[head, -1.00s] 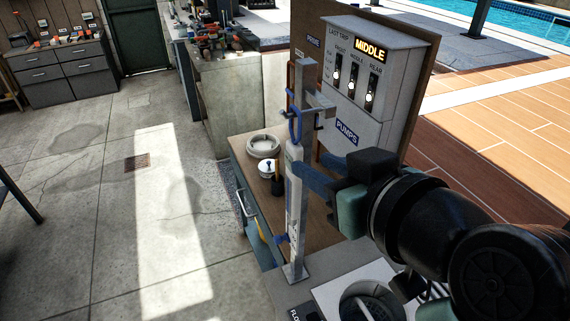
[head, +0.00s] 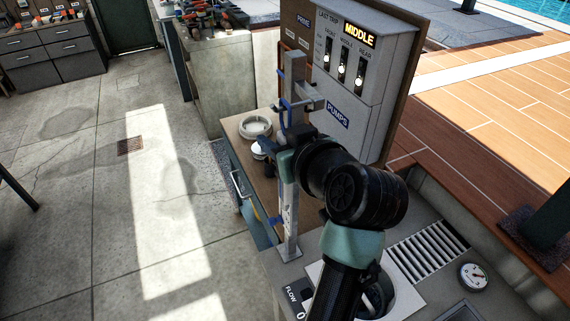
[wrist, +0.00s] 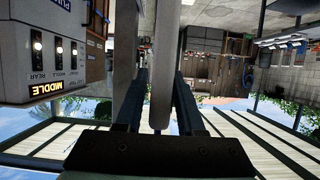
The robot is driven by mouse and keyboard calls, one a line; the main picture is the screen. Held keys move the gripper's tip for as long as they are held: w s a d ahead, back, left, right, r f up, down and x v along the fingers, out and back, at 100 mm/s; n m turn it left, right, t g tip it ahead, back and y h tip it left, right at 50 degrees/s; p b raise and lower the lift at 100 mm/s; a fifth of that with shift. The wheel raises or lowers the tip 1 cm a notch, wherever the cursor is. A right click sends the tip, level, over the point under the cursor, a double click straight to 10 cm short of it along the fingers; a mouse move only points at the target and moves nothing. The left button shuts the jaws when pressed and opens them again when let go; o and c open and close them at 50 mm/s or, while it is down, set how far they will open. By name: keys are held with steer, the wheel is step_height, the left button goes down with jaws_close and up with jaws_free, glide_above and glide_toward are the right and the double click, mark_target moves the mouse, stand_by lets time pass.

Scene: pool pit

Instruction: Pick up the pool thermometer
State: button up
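The pool thermometer (head: 286,198) is a slim, pale tube hanging upright along a grey metal post (head: 295,70), with a blue cord loop at its top. In the head view my gripper (head: 274,150) is at its upper body and hides part of it. In the upside-down wrist view the pale tube (wrist: 165,70) runs between my two dark fingers (wrist: 160,100). Gaps show on both sides of the tube, so my gripper is open around it and not shut on it.
A grey pump box (head: 365,80) with a lit MIDDLE sign stands just right of the post. A white round dish (head: 255,127) sits on the wooden bench behind. A round gauge (head: 473,276) is at the lower right. The concrete floor at left is open.

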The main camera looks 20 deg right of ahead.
jaws_close()
stand_by(1.4)
